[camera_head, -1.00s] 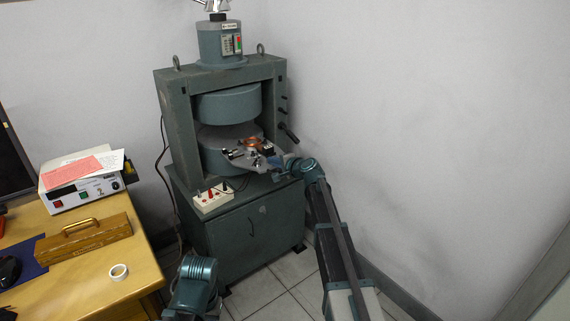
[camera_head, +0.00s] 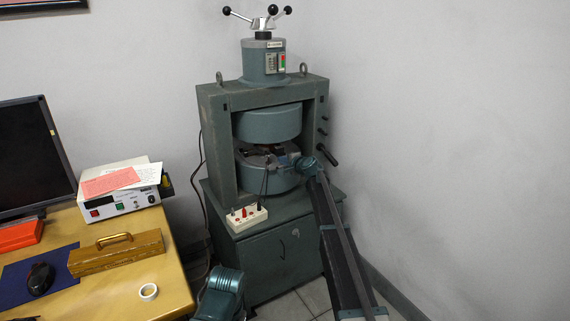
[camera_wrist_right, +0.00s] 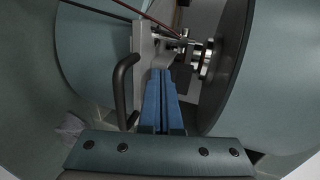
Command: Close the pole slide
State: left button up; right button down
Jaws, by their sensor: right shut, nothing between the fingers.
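The pole slide (camera_head: 256,160) sits in the gap between the upper pole (camera_head: 268,126) and lower pole (camera_head: 268,183) of the grey-green magnet. In the right wrist view the slide shows as a pale grey plate (camera_wrist_right: 146,48) with metal fittings and a black bar handle (camera_wrist_right: 122,88). My right gripper (camera_head: 286,160) is at the right front of the gap. In the wrist view its blue fingers (camera_wrist_right: 163,85) are shut and empty, pointing at the slide, to the right of the handle. The arm hides part of the slide in the head view.
The magnet stands on a cabinet (camera_head: 285,262) with a white terminal box (camera_head: 246,218) on its front left. Pole faces are close around my right gripper.

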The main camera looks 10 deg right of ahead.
jog(key=shift+w+a+r, duration=0.1)
jog(key=shift+w, duration=0.2)
jog(key=shift+w, duration=0.15)
